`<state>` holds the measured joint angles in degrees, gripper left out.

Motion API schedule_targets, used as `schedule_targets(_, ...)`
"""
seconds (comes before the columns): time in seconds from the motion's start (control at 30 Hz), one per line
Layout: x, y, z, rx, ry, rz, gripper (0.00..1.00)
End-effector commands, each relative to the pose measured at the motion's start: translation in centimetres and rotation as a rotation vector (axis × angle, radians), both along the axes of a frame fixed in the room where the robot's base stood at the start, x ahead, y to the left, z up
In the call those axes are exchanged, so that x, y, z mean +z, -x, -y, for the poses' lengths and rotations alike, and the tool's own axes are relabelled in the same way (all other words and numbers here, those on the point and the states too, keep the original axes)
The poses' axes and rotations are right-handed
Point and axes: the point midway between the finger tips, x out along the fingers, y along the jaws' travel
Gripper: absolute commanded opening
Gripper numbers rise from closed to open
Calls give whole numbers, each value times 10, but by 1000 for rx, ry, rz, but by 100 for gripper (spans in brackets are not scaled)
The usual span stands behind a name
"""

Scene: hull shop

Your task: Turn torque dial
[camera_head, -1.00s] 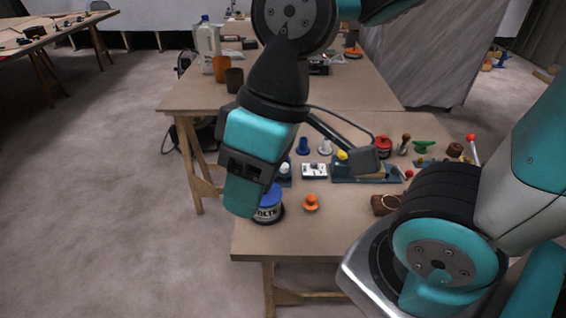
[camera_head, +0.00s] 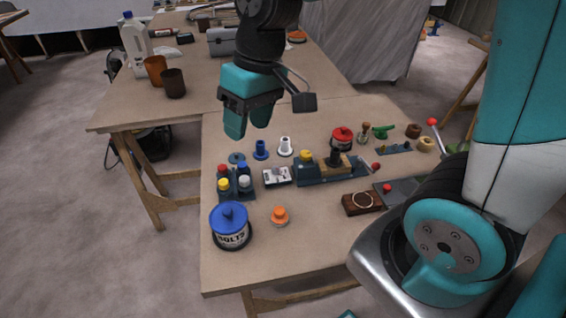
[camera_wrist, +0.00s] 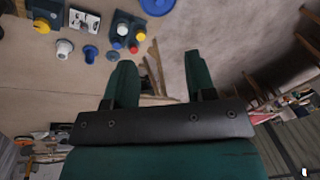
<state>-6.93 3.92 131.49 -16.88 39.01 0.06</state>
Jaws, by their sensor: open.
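I cannot tell for sure which part is the torque dial. Candidates on the near table are an orange knob (camera_head: 280,215) at the front, a small white box with dark markings (camera_head: 277,177), a blue knob (camera_head: 261,150), a white knob (camera_head: 285,146) and a yellow knob (camera_head: 306,156) on a blue fixture. The wrist view also shows the white box (camera_wrist: 84,20), the white knob (camera_wrist: 64,48), the blue knob (camera_wrist: 90,53) and the yellow knob (camera_wrist: 42,26). My gripper (camera_head: 248,120) is open and empty, raised above the table's back left, touching nothing.
A blue-lidded bolts tin (camera_head: 231,230) stands at the front left, beside a rack of coloured caps (camera_head: 235,181). A red tin (camera_head: 342,138) and a red-balled lever (camera_head: 433,123) stand to the right.

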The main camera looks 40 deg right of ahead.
Motion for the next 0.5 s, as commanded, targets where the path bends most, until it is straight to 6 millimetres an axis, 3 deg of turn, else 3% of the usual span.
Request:
schedule_targets(0.03,-15,-28,18,-68,29,-22,51)
schedule_targets(0.1,-36,-62,45,-155,70,-39,51)
schedule_targets(0.2,-68,-97,82,-259,124,-62,51)
schedule_targets(0.33,-100,-122,118,-349,173,-83,51)
schedule_targets(0.5,-121,-132,138,-395,201,-95,51)
